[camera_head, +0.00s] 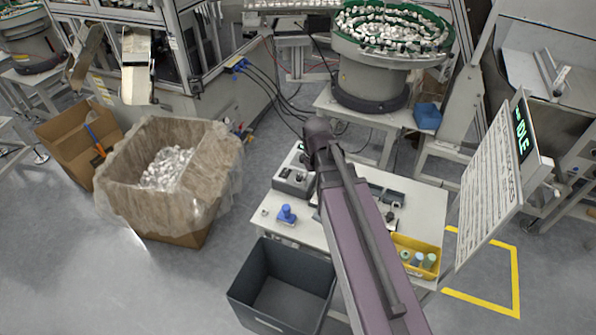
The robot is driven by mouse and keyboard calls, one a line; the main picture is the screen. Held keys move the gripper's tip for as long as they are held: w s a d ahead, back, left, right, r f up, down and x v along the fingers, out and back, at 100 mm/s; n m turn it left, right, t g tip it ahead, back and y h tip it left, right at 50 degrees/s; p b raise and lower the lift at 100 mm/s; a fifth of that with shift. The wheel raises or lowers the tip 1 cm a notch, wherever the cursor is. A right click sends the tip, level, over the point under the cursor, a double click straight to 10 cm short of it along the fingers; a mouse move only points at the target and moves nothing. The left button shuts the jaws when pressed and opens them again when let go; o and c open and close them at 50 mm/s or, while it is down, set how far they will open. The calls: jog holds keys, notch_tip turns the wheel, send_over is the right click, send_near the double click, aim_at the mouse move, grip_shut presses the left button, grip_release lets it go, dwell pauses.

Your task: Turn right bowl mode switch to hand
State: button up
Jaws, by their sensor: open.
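A grey control box (293,176) with a small green-lit display and dark knobs stands on the white table (432,212), left of my arm. Another low dark device (388,195) lies on the table just right of my arm. The labels and knob positions are too small to read, so I cannot tell which knob is the right bowl mode switch or how it is set. My arm reaches from the bottom edge up across the table and covers its middle. My gripper does not show; the arm's far end is a dark joint beside the control box.
A blue item (287,213) stands at the table's left front, and a yellow bin (417,255) with small jars at the right. A dark crate (283,291) is on the floor in front. A bowl feeder (385,45) stands behind.

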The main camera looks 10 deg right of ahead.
aim_at(299, 176)
jog(key=w+a+n, duration=0.1)
jog(key=w+n, duration=0.5)
jog(key=w, duration=0.8)
jog(key=shift+w+a+f, duration=0.3)
jog(key=shift+w+a, duration=0.1)
jog(key=shift+f+b, duration=0.15)
jog(key=shift+b, duration=0.2)
notch_tip(299, 176, down, 14)
jog(key=b, duration=1.3)
jog(key=shift+r, duration=0.25)
jog(key=shift+b, duration=0.3)
grip_shut()
